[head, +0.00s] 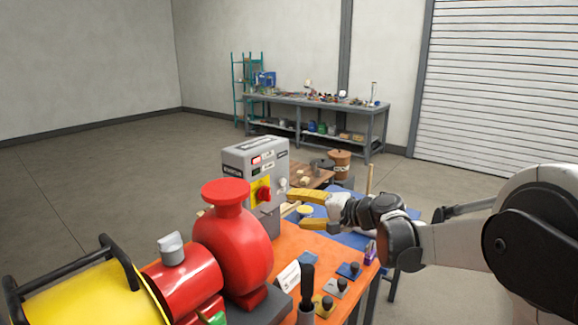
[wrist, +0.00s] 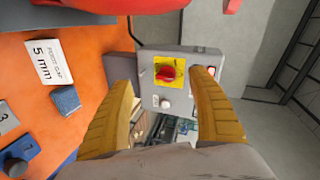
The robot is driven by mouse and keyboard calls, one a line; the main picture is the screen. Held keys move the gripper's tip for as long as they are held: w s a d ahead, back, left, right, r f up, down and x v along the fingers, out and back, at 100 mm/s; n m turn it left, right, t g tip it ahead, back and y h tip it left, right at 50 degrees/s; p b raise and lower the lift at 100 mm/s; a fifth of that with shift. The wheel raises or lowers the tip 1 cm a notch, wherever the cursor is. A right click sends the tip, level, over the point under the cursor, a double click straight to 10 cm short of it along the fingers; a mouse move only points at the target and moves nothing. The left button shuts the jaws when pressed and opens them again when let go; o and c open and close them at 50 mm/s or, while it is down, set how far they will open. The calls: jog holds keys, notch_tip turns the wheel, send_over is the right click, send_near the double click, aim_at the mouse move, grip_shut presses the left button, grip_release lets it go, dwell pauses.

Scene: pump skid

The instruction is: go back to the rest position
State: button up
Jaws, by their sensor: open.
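My gripper (head: 303,209) is open and empty, with two yellow fingers set apart. It is in the air above the orange table, to the right of a grey control box (head: 256,168). The box carries a red rotary knob on a yellow plate (head: 261,190). In the wrist view the knob (wrist: 167,74) shows ahead, between and beyond the fingers (wrist: 162,95), with a pale round button below it. I see no contact between the fingers and the box. My arm reaches in from the right in the head view.
A red pump (head: 232,240) and a yellow motor (head: 85,295) stand at front left. A white "5 mm" card (head: 288,277), a dark-handled tool (head: 307,290) and small knobbed blocks (head: 349,270) lie on the orange table (head: 315,250). A workbench (head: 320,108) stands behind; open floor lies left.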

jog(key=s+d+f+n+h, duration=0.2)
jog(key=s+d, duration=0.3)
jog(key=s, duration=0.7)
jog(key=s+d+f+n+g+h, duration=0.1)
jog(key=s+d+h, duration=0.4)
jog(key=s, duration=0.6)
jog(key=s+d+f+n+g+h, duration=0.1)
jog(key=s+d+f+n+h, duration=0.1)
jog(key=s, duration=1)
jog(key=d+f+h, duration=0.1)
jog(key=d+h, duration=0.1)
jog(key=d, duration=0.1)
jog(key=shift+s+d+f+n, duration=0.3)
jog(key=shift+s+d+f, duration=0.05)
jog(key=shift+f, duration=0.05)
